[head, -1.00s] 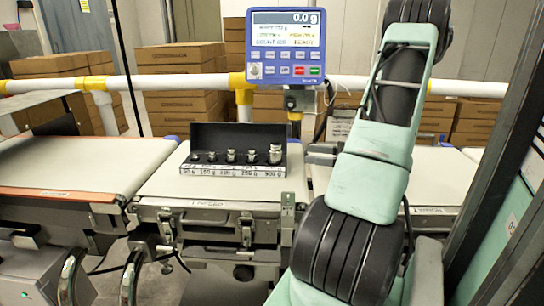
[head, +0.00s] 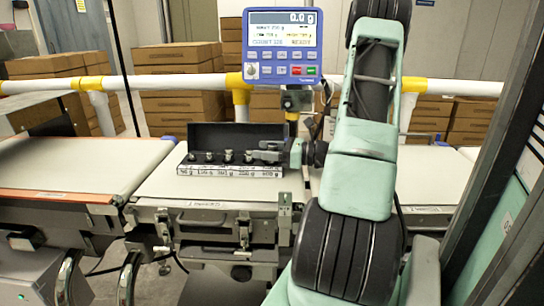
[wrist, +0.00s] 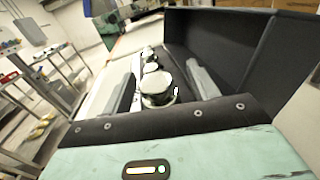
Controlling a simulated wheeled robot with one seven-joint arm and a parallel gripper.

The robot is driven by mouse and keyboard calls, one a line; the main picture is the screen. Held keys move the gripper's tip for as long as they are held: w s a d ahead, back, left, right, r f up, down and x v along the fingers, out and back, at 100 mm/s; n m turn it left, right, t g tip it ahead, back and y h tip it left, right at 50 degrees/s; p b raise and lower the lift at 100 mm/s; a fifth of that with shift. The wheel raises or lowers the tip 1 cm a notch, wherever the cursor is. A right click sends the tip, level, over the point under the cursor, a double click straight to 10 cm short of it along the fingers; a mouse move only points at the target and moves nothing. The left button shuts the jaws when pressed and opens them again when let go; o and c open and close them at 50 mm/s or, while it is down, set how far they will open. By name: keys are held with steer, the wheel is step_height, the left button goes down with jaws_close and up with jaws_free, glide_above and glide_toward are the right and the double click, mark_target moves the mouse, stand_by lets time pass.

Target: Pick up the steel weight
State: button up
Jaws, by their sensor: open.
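Several steel weights stand in a row in an open black case (head: 222,134) on the middle belt in the head view. Smaller ones such as this weight (head: 228,156) show left of my gripper (head: 268,151). My gripper reaches in from the right at the case's right end, where it hides the largest weight. In the wrist view my gripper (wrist: 168,78) is open, with one finger either side of the large steel weight (wrist: 157,86). I cannot tell whether either finger touches it. The smaller weights line up beyond it.
The case's tall black back wall (wrist: 225,45) stands close beside the right finger in the wrist view. A blue scale display (head: 284,46) reading 0.0 g stands behind the belt (head: 160,190). A white rail (head: 170,82) and cardboard boxes (head: 188,105) are behind. The left belt (head: 75,165) is clear.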

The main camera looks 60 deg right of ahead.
jaws_close()
steer(key=shift+r, duration=0.1)
